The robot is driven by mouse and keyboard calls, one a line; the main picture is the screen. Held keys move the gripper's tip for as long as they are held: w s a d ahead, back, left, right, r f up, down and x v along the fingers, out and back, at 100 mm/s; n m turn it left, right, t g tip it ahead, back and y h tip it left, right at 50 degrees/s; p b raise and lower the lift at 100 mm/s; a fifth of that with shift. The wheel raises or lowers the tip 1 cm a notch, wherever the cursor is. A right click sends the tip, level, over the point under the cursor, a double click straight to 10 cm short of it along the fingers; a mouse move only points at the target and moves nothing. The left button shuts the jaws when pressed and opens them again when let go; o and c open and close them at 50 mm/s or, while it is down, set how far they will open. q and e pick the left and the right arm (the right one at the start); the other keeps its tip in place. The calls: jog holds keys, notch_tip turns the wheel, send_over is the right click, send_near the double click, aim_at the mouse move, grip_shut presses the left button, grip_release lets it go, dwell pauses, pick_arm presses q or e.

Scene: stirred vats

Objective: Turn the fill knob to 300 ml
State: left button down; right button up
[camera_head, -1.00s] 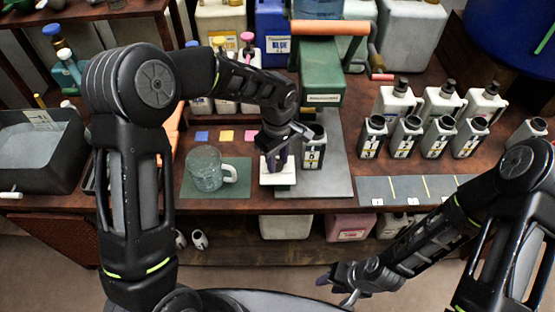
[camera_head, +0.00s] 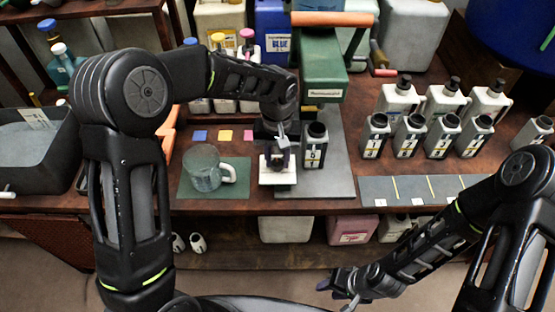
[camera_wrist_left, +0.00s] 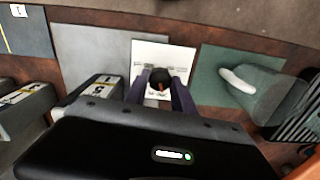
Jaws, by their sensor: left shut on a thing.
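The fill knob (camera_wrist_left: 160,82) is a dark round knob with an orange mark, on a white panel (camera_wrist_left: 163,56). In the left wrist view my left gripper (camera_wrist_left: 160,88) has its two fingers on either side of the knob, shut on it. In the head view my left gripper (camera_head: 277,163) reaches down over the white panel (camera_head: 278,178), and hides most of the knob. The scale marks are too small to read. My right gripper (camera_head: 344,288) hangs low in front of the table, away from the panel; its fingers look apart.
A glass mug (camera_head: 205,172) stands on a green mat (camera_head: 240,190) left of the panel. A grey bottle (camera_head: 314,150) stands close on the right, on a grey plate (camera_head: 340,160) by the green machine (camera_head: 320,75). Several bottles stand further right.

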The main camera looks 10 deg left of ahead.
pick_arm(q)
jog(key=m, duration=0.4)
jog(key=shift+m, duration=0.3)
jog(key=m, duration=0.4)
jog(key=shift+m+b, duration=0.3)
jog(key=m, duration=0.4)
jog(key=shift+m, duration=0.3)
jog(key=m, duration=0.4)
jog(key=shift+p, duration=0.4)
jog(key=c, duration=1.1)
grip_release()
jog(key=shift+o, duration=0.2)
jog(key=shift+r, duration=0.15)
